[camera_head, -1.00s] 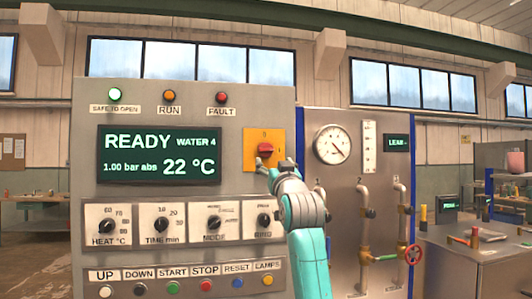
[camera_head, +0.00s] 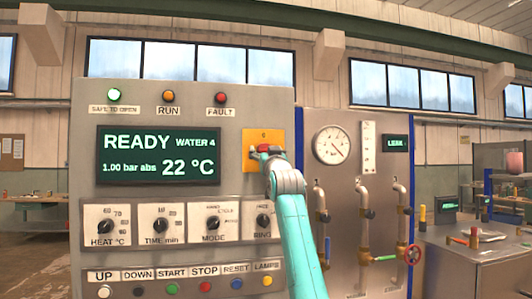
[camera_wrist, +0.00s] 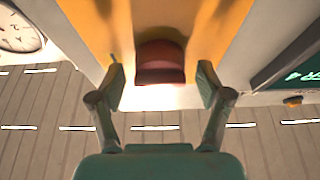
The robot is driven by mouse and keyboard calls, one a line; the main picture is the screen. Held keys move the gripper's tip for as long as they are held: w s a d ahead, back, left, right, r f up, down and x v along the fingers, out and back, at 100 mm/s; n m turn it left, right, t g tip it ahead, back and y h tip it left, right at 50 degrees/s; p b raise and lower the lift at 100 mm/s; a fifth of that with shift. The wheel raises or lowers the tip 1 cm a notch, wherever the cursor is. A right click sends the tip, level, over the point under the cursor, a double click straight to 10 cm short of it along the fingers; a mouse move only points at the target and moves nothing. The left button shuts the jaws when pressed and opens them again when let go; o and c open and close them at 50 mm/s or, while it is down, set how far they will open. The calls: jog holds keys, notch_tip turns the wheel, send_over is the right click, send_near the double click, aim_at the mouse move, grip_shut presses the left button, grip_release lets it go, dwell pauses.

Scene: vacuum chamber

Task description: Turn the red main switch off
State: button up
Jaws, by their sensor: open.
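The red main switch (camera_head: 264,149) sits on a yellow plate (camera_head: 250,137) at the upper right of the grey control panel. My gripper (camera_head: 265,157) is in front of it and hides its lower part in the head view. In the wrist view the red switch (camera_wrist: 160,62) lies between the two open fingers of my gripper (camera_wrist: 160,86). There is a gap between the switch and each finger. I cannot tell exactly how far the knob is turned. The display (camera_head: 158,155) reads READY, WATER 4, 1.00 bar abs and 22 °C.
Below the display are several black knobs (camera_head: 184,225) and a row of coloured buttons (camera_head: 205,286). The space in front of the panel looks clear.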

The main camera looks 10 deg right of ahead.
jog(key=c, duration=1.2)
jog(key=shift+o, duration=0.2)
jog(key=shift+n, duration=0.5)
jog(key=n+y, duration=0.2)
jog(key=n, duration=0.2)
jog(key=shift+d+y, duration=0.15)
jog(key=shift+y, duration=0.25)
jog(key=n+g+y, duration=0.1)
jog(key=n, duration=0.2)
jog(key=n+g+y, duration=0.1)
jog(key=n+y, duration=0.1)
jog(key=n, duration=0.2)
jog(key=shift+r+n, duration=0.1)
jog(key=shift+n, duration=0.2)
jog(key=n+g, duration=0.1)
jog(key=n, duration=0.2)
jog(key=n+g+y, duration=0.1)
jog(key=n, duration=0.2)
jog(key=shift+n+g, duration=0.9)
jog(key=shift+n, duration=1)
